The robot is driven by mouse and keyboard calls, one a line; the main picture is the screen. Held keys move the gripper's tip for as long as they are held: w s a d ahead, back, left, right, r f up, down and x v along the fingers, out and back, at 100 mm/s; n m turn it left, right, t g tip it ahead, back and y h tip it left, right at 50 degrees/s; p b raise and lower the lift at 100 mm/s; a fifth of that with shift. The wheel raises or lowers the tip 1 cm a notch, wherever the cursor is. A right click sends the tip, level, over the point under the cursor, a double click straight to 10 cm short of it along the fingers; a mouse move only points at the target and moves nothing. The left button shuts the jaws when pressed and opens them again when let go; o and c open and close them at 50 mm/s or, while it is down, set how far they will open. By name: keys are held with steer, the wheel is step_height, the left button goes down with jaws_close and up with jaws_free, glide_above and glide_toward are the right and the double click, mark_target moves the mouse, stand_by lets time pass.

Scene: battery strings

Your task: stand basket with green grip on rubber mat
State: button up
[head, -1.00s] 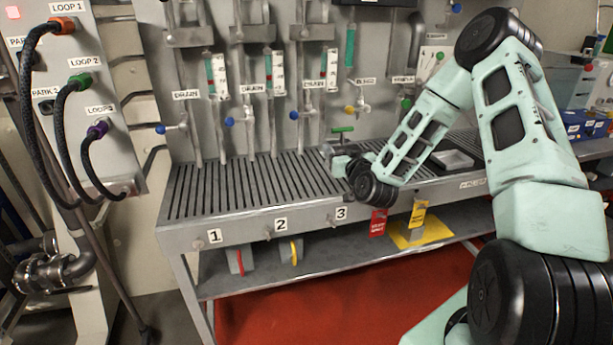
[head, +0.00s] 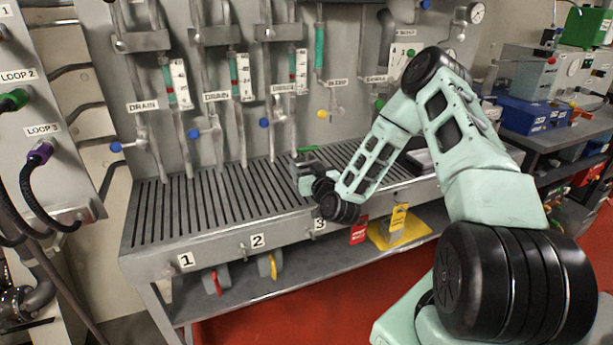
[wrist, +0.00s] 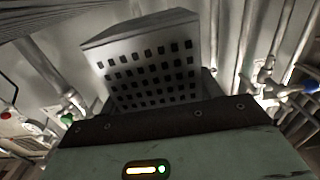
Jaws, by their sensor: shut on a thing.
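The basket with the green grip is mostly hidden in the head view, where its green grip (head: 306,149) shows just above my gripper (head: 304,168). In the wrist view the basket (wrist: 150,75) is a grey metal box with rows of square holes, close in front of my gripper (wrist: 155,108). My gripper is shut on the basket, over the slatted bench top. I cannot tell whether the basket touches the slats. I cannot make out the rubber mat for certain in either view.
The slatted bench (head: 205,210) is clear to the left of my gripper. Pipes and valves with blue handles (head: 194,134) rise behind it. Hoses hang at far left.

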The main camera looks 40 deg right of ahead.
steer(key=shift+f, duration=1.45)
steer(key=shift+f, duration=0.1)
steer(key=o, duration=1.2)
steer(key=shift+s, duration=0.1)
